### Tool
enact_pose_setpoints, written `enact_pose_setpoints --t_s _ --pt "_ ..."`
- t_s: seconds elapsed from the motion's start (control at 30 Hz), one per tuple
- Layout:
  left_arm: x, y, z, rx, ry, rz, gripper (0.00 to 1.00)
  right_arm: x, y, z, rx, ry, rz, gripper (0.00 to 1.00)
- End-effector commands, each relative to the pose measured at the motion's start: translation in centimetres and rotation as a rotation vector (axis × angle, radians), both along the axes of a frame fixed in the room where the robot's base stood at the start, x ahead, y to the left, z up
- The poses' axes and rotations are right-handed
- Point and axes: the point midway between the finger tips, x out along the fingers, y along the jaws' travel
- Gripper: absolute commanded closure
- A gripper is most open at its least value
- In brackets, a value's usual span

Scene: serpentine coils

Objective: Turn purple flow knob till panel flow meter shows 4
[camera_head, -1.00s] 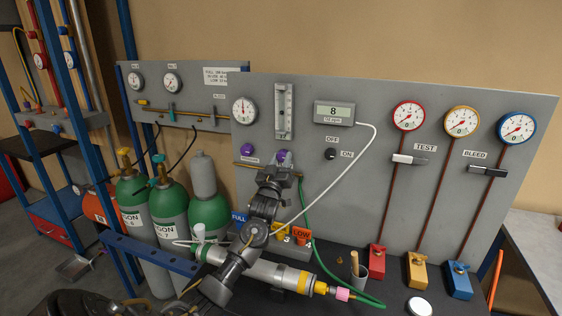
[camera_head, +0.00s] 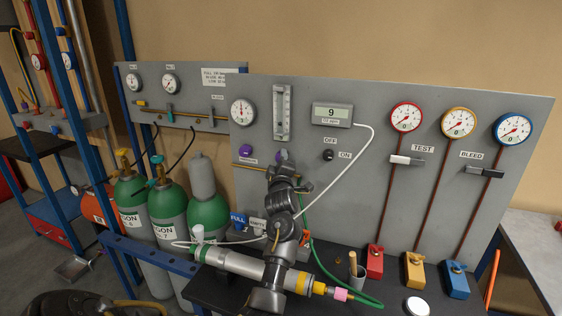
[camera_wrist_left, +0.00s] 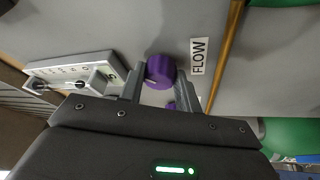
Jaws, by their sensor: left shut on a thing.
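The purple flow knob (camera_head: 282,155) is on the grey panel, below the vertical tube flow meter (camera_head: 282,112), and mostly hidden by my left gripper (camera_head: 282,167). In the left wrist view the purple knob (camera_wrist_left: 160,70) sits between the fingers of my left gripper (camera_wrist_left: 160,88), which is shut on it, beside the FLOW label (camera_wrist_left: 197,57). The tube meter also shows there (camera_wrist_left: 75,77); its reading is too small to tell. A digital display (camera_head: 332,114) on the panel reads 9. My right gripper is not in view.
Another purple knob (camera_head: 246,151) is left of the flow knob. A black OFF/ON knob (camera_head: 329,155) is to the right. Gas cylinders (camera_head: 168,215) stand at left.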

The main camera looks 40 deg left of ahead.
Motion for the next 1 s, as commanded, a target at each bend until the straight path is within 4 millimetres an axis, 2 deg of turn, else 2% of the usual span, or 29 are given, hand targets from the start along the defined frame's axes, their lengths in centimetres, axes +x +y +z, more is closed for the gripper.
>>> enact_pose_setpoints --t_s 0.3,0.87,0.9,1.0 --pt "-0.02 -0.02 0.13 -0.114 -0.041 0.001 0.90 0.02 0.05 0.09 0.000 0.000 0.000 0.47" --pt "-0.03 0.05 0.17 -0.137 -0.050 0.002 0.90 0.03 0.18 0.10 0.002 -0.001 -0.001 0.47" --pt "-0.04 0.05 0.18 -0.137 -0.050 0.002 0.63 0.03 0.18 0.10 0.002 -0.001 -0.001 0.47" --pt "-0.03 0.04 0.17 -0.137 -0.050 0.002 0.50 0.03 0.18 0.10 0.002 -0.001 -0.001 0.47"
